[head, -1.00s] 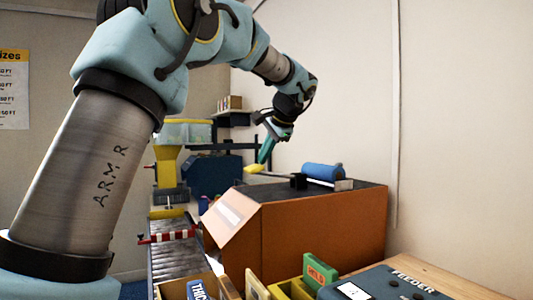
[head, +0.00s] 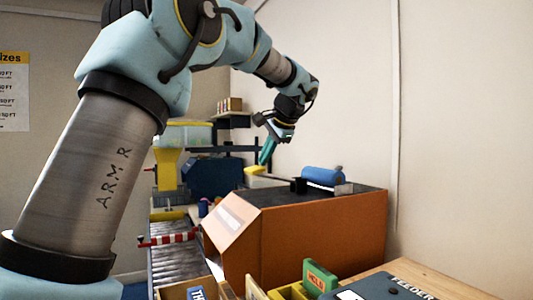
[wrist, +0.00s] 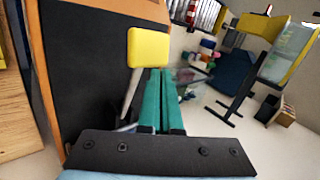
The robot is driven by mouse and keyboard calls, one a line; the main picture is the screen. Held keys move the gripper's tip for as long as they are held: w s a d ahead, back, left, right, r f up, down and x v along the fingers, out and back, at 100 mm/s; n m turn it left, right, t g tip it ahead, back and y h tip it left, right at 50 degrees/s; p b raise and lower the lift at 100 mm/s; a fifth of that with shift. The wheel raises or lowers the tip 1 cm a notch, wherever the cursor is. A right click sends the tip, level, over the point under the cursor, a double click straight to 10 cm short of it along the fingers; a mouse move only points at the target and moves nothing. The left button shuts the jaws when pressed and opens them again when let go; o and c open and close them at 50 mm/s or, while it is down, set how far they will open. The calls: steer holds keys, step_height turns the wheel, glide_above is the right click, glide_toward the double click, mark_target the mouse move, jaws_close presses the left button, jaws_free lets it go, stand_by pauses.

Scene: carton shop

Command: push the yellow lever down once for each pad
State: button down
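The yellow lever (head: 256,170) shows as a small yellow end above the dark top of the orange machine in the head view. In the wrist view the lever's yellow end (wrist: 149,47) is a block on a pale rod, left of and just beyond my fingertips. My gripper (head: 267,152) points down near the lever; in the wrist view its two teal fingers (wrist: 160,75) lie side by side with nothing between them. I cannot tell whether they touch the lever. No pads can be made out.
The orange machine (head: 322,240) carries a blue roll (head: 322,175) right of the lever. A roller conveyor (head: 175,265) runs on its left. A green card (head: 319,277) and a dark grey device (head: 385,288) are at the front. A wall is close on the right.

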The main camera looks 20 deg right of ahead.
steer(key=shift+w+d+r+p, duration=0.1)
steer(key=shift+d+r+p, duration=0.25)
steer(key=shift+r+p, duration=0.4)
steer(key=shift+s+d+r+p, duration=0.1)
steer(key=shift+d+r+p, duration=0.25)
steer(key=shift+r+p, duration=0.45)
steer(key=shift+w+d+r+p, duration=0.1)
steer(key=shift+d+r+p, duration=0.25)
steer(key=shift+r+p, duration=0.4)
steer(key=shift+f, duration=0.15)
steer(key=r+p, duration=0.1)
steer(key=p, duration=0.1)
steer(key=d+r+p, duration=0.1)
steer(key=r+p, duration=0.1)
steer(key=d+r+p, duration=0.1)
steer(key=p, duration=0.1)
steer(key=shift+w+d+r, duration=0.1)
steer(key=shift+d+r, duration=0.1)
